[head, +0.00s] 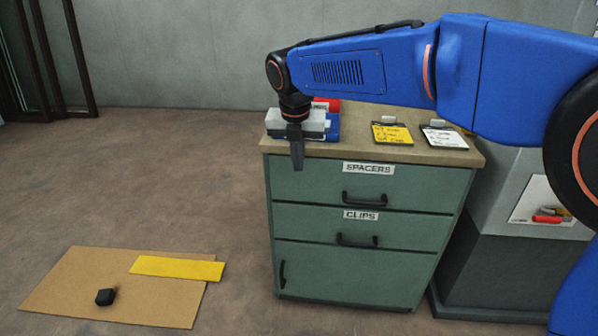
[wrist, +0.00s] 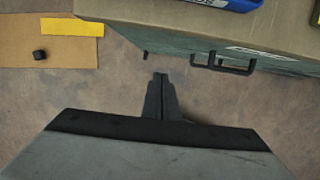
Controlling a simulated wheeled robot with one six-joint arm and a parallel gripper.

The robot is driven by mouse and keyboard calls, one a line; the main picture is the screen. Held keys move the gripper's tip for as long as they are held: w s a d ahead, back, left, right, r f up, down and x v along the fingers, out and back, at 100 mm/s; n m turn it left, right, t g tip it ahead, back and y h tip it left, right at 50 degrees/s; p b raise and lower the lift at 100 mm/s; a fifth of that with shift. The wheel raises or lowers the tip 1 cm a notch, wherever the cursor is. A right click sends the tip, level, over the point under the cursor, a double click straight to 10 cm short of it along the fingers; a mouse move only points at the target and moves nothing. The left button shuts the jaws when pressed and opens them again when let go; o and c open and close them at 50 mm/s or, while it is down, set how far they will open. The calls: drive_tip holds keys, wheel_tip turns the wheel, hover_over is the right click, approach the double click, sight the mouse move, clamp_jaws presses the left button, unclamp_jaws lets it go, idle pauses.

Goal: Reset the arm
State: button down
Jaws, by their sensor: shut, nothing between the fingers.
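My blue arm (head: 390,70) reaches in from the right in the head view, with its wrist bent so that my gripper (head: 297,165) points straight down. The gripper is at the front left edge of the cabinet top, in front of the cabinet face in the picture. In the wrist view my gripper (wrist: 160,78) has its fingers together with nothing between them. Below it there is bare floor beside the cabinet front.
The green cabinet (head: 367,258) has shut drawers labelled SPACERS and CLIPS, with black handles. A blue bin (head: 333,128) and two cards stand on its top. A cardboard sheet (head: 60,290) on the floor carries a black block (head: 105,297) and a yellow strip (head: 178,268).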

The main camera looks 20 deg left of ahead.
drive_tip(key=shift+s+r, duration=0.15)
drive_tip(key=shift+r, duration=0.3)
drive_tip(key=s+d+r+m, duration=0.15)
drive_tip(key=d+m, duration=0.75)
drive_tip(key=d, duration=0.9)
drive_tip(key=s+d+r+m, duration=0.1)
drive_tip(key=d+r+m, duration=0.1)
drive_tip(key=d+m, duration=1.1)
drive_tip(key=s+d+f+m+t, duration=0.1)
drive_tip(key=s+d+f+m, duration=0.5)
drive_tip(key=d, duration=0.7)
drive_tip(key=s+d+f+m+t, duration=0.1)
drive_tip(key=s+d+f+m, duration=0.5)
drive_tip(key=s+d+m, duration=0.5)
drive_tip(key=s+d, duration=0.2)
drive_tip(key=s, duration=0.1)
drive_tip(key=shift+f+h, duration=0.15)
drive_tip(key=shift+h, duration=0.25)
drive_tip(key=shift+s, duration=0.1)
